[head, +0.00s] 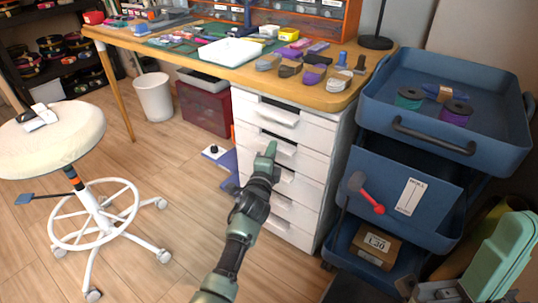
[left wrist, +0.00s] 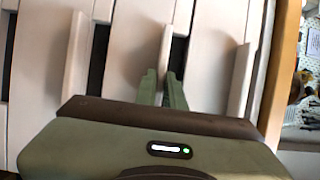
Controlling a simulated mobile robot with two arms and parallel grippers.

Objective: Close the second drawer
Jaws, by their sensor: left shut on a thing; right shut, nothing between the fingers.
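The white drawer unit (head: 312,212) stands under the right end of the table, with several drawers one above another. The second drawer's handle (head: 286,150) is beside my left gripper (head: 269,151), which reaches up to it from the front. In the left wrist view, turned on its side, my left gripper's green fingers (left wrist: 163,90) are shut on this handle (left wrist: 165,52). The top drawer's handle (left wrist: 241,80) and the third drawer's handle (left wrist: 76,60) are free on either side. I cannot tell how far out the second drawer stands. The right gripper's fingers are not visible.
A blue trolley (head: 408,185) with spools stands close to the drawer unit's right. A white stool (head: 48,140) is at the left. A white bin (head: 153,97) and a dark red box (head: 205,107) stand under the table.

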